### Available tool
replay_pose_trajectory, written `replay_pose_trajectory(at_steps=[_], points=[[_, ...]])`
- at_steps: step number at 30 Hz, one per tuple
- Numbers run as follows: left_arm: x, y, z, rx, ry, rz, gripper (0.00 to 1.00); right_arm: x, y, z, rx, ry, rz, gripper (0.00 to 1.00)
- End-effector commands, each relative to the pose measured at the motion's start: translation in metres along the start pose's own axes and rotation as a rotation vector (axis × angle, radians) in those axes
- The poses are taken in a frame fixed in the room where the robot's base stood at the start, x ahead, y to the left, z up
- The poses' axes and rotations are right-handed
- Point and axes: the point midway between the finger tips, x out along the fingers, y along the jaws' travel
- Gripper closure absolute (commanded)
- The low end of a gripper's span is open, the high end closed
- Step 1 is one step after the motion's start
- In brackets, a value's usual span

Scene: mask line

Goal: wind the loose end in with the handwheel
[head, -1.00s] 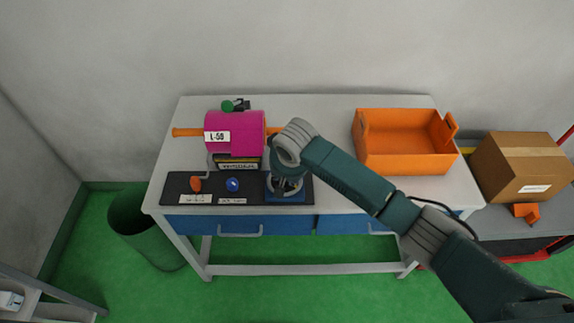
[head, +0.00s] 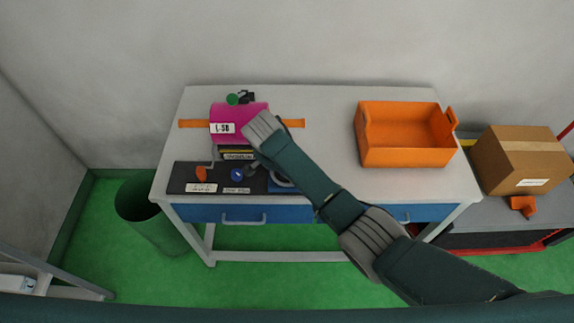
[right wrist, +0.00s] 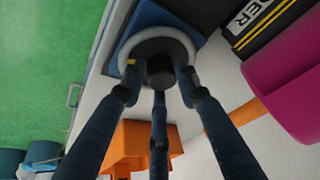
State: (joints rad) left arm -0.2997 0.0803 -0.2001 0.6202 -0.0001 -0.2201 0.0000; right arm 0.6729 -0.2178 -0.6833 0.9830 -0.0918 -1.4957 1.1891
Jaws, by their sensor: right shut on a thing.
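In the right wrist view the handwheel's pale ring (right wrist: 130,48) surrounds a dark round part (right wrist: 160,71). My right gripper (right wrist: 158,73) has three fingers reaching to the wheel and is shut on it. My left gripper is not in view. I cannot make out a loose end.
An orange knob (head: 201,174) and a blue knob (head: 237,175) sit on the panel left of the wheel. An orange bin (head: 405,158) stands at the table's right, and a cardboard box (head: 520,170) on the side bench. A green bin (head: 145,205) stands on the floor.

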Motion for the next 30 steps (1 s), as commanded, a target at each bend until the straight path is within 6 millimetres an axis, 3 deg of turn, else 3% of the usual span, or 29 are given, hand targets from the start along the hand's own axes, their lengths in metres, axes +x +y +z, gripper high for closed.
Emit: replay_pose_trajectory(at_steps=[1,16,17,18,30], points=[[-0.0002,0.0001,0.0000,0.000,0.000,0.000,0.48,-0.0055,-0.0061,-0.0083,0.010,0.019,-0.013,0.95],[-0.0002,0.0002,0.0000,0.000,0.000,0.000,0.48,-0.0053,-0.0054,-0.0091,0.023,0.021,-0.006,0.95],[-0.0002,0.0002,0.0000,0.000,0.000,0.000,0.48,-0.0053,-0.0053,-0.0092,0.023,0.021,-0.006,0.63],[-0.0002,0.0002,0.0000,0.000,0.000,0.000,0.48,-0.0052,-0.0051,-0.0091,0.023,0.021,-0.006,0.55],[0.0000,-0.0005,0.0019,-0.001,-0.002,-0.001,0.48,-0.0099,-0.0029,-0.0082,0.023,0.012,0.001,0.53]])
